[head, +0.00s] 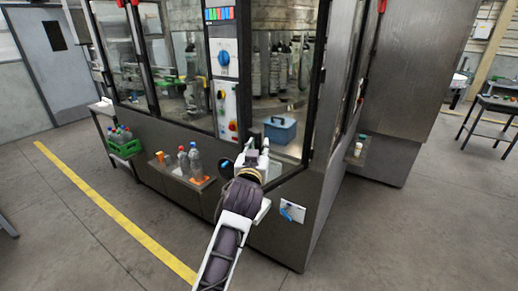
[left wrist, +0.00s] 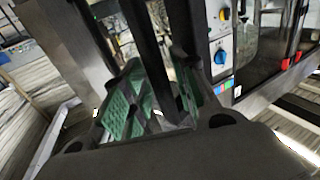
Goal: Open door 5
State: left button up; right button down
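The labeller's glass doors show in the head view. One glass door (head: 297,100) stands right of the control column, in a dark frame, and looks shut. No door number is readable, so I cannot tell which is door 5. My left gripper (head: 257,142) is in front of this door's lower left part, its fingers apart. In the left wrist view, my left gripper (left wrist: 160,85) shows green finger pads with a gap between them. A dark bar (left wrist: 165,35) runs down into that gap; contact is unclear. My right gripper is in neither view.
The control column (head: 224,60) has a blue knob. A blue box (head: 280,130) shows at the glass. Bottles (head: 194,160) stand on the ledge left of my gripper, and a green crate (head: 124,148) is farther left. Floor is clear around the yellow line (head: 115,213).

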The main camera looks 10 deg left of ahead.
pick_arm(q)
jog(key=s, duration=1.2)
jog(key=shift+d, duration=0.2)
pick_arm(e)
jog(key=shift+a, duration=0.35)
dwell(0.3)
